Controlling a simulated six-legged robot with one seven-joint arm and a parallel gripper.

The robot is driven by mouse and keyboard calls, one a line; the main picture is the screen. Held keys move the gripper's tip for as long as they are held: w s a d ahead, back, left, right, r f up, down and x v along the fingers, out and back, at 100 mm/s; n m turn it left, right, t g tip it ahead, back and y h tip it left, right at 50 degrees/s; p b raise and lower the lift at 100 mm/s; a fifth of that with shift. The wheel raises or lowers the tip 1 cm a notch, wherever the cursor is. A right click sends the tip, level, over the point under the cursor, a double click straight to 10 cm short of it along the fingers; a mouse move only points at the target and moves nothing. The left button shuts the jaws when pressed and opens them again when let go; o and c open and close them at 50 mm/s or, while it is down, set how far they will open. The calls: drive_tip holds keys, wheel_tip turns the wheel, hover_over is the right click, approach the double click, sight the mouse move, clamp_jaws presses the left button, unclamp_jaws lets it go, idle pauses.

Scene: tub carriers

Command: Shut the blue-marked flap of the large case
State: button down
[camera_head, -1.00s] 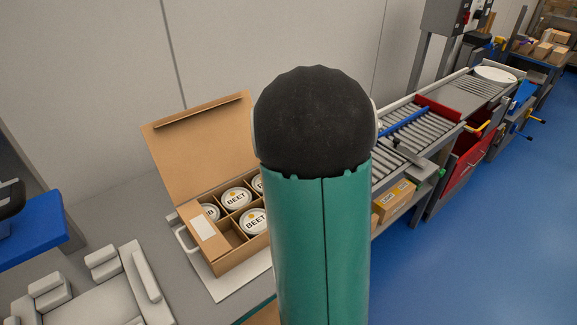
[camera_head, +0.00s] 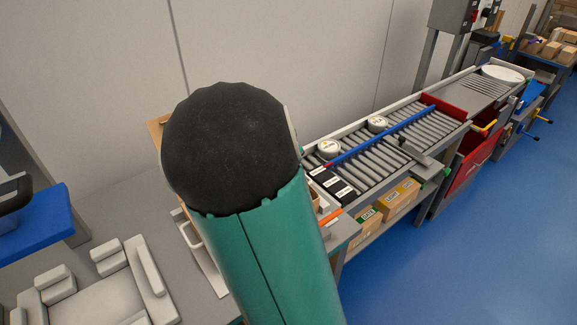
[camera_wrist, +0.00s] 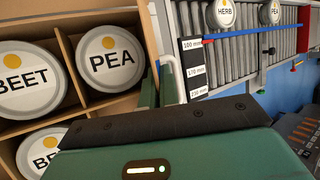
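The large case is a brown cardboard box, mostly hidden behind my arm in the head view. Only an edge of its raised flap (camera_head: 154,130) shows there, left of my arm. In the wrist view the open case (camera_wrist: 100,20) fills the upper left, with white-lidded BEET tubs (camera_wrist: 28,80) and a PEA tub (camera_wrist: 110,58) between cardboard dividers. I see no blue mark on any flap. My gripper (camera_wrist: 160,128) shows as a green body with a black edge, low in the wrist view, near the case's right side.
A roller conveyor (camera_head: 385,140) with a blue rail (camera_head: 385,135) and two white tubs runs right of my arm. A black height scale (camera_head: 330,184) stands at its near end. Cartons (camera_head: 397,200) sit on the shelf below. A pale moulded fixture (camera_head: 95,295) lies front left.

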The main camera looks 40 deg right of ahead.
drive_tip(key=shift+a+f+n+h, duration=0.2)
drive_tip(key=shift+a+f+h, duration=0.05)
drive_tip(key=shift+h, duration=0.6)
drive_tip(key=shift+a+f+n+h, duration=0.2)
drive_tip(key=shift+h, duration=0.7)
drive_tip(key=shift+a+f+n+h, duration=0.2)
drive_tip(key=shift+a+f+h, duration=0.05)
drive_tip(key=shift+h, duration=0.9)
drive_tip(key=c, duration=1.6)
unclamp_jaws()
drive_tip(key=shift+c, duration=0.2)
drive_tip(key=v, duration=1.3)
drive_tip(key=shift+a+r, duration=0.2)
drive_tip(key=shift+a, duration=0.15)
drive_tip(key=shift+s, duration=0.1)
